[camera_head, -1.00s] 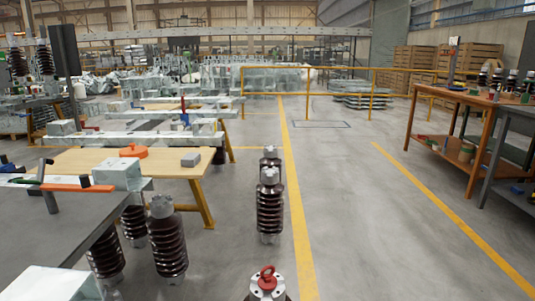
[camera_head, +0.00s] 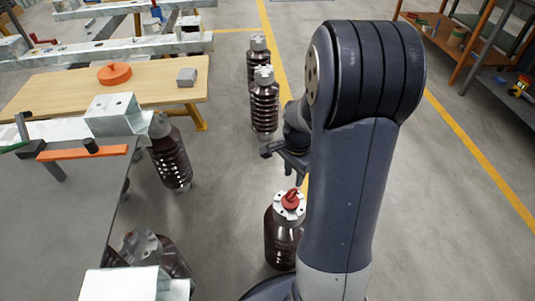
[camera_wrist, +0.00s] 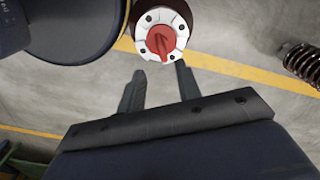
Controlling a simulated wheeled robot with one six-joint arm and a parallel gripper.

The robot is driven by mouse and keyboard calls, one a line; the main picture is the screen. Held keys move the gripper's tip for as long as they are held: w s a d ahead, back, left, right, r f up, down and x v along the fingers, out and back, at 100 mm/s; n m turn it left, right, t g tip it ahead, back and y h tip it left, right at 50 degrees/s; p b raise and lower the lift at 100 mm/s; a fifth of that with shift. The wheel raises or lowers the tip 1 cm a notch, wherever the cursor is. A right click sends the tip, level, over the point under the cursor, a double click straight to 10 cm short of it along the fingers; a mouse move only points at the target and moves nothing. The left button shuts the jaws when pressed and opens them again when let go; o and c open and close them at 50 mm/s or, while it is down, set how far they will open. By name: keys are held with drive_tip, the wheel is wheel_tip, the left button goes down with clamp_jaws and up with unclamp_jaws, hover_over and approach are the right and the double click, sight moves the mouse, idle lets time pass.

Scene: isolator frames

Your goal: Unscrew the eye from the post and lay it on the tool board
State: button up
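The red eye (camera_head: 290,199) sits on the white bolted cap of a dark brown ribbed post (camera_head: 282,240) standing on the floor. In the wrist view the eye (camera_wrist: 161,43) shows from above at top centre, on the cap of the post (camera_wrist: 145,17). My gripper (camera_head: 292,172) is above the post, partly hidden by my arm. In the wrist view my gripper (camera_wrist: 158,70) has its two fingers apart with only floor between them; the eye lies just beyond the fingertips. A pale wooden board (camera_head: 50,93), possibly the tool board, is at the left.
An orange disc (camera_head: 114,74) and a grey block (camera_head: 187,77) lie on the wooden board. Other ribbed posts (camera_head: 264,107) stand behind and at left (camera_head: 170,160). A grey table (camera_head: 70,210) fills the lower left.

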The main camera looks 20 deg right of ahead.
sight(291, 196)
drive_tip(key=shift+w+f, duration=0.1)
drive_tip(key=shift+w, duration=0.1)
wheel_tip(291, 196, down, 10)
drive_tip(key=b, duration=0.8)
drive_tip(key=shift+s+f, duration=0.1)
drive_tip(key=shift+f, duration=0.05)
clamp_jaws()
idle(1.2)
